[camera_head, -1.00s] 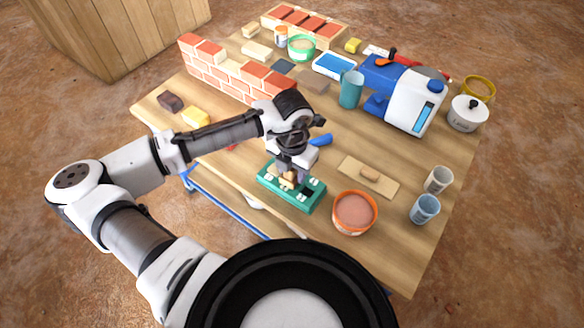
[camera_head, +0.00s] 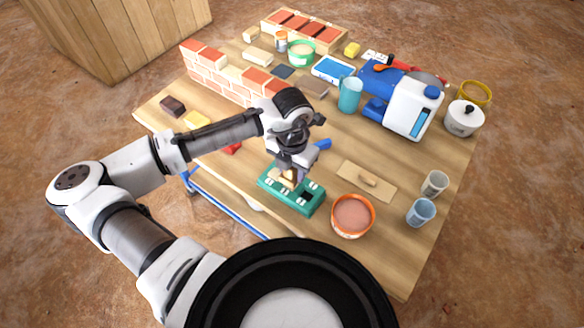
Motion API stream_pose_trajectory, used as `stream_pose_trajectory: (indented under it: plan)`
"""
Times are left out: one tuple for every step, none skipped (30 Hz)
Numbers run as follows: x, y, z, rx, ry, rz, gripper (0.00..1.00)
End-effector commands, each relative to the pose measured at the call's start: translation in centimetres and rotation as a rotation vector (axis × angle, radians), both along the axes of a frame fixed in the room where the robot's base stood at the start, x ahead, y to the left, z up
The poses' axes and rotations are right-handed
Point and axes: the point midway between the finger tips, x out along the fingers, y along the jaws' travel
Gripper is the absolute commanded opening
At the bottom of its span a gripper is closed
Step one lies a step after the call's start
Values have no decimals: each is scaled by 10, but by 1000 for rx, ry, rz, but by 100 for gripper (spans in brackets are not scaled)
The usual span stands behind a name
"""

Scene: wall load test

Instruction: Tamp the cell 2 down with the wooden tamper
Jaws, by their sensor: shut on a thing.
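The green mould block (camera_head: 306,209) with white-marked cells lies near the front edge of the table. My gripper (camera_head: 289,174) is above the left half of the block, pointing down. It is shut on the wooden tamper (camera_head: 287,181), a small light-brown piece that shows just below the fingers. The tamper's lower end is at or just above the block; I cannot tell whether it touches. Cell 2 cannot be told apart for sure, since the gripper and tamper hide part of the block. A dark open cell (camera_head: 307,195) shows to the right of the tamper.
An orange bowl of pinkish material (camera_head: 352,215) stands right of the block. A wooden float (camera_head: 366,181) lies behind the bowl. Two cups stand at the right edge, the nearer one blue (camera_head: 421,212). A brick wall (camera_head: 230,77) stands at the back left.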

Motion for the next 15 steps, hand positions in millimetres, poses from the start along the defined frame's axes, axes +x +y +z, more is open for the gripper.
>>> stream_pose_trajectory:
  plan:
    - [0,0,8,-1,-1,0,16]
    - [0,0,11,-1,-1,0,16]
    - [0,0,14,-1,-1,0,16]
    - [0,0,16,-1,-1,0,16]
    - [0,0,19,-1,-1,0,16]
    - [0,0,22,-1,-1,0,16]
    - [0,0,24,-1,-1,0,16]
    - [0,0,26,-1,-1,0,16]
    - [0,0,30,-1,0,0,16]
    - [0,0,32,-1,-1,0,16]
    - [0,0,34,-1,-1,0,16]
    - [0,0,38,-1,-1,0,16]
    - [0,0,40,-1,-1,0,16]
    - [0,0,41,-1,-1,0,16]
    - [0,0,42,-1,-1,0,16]
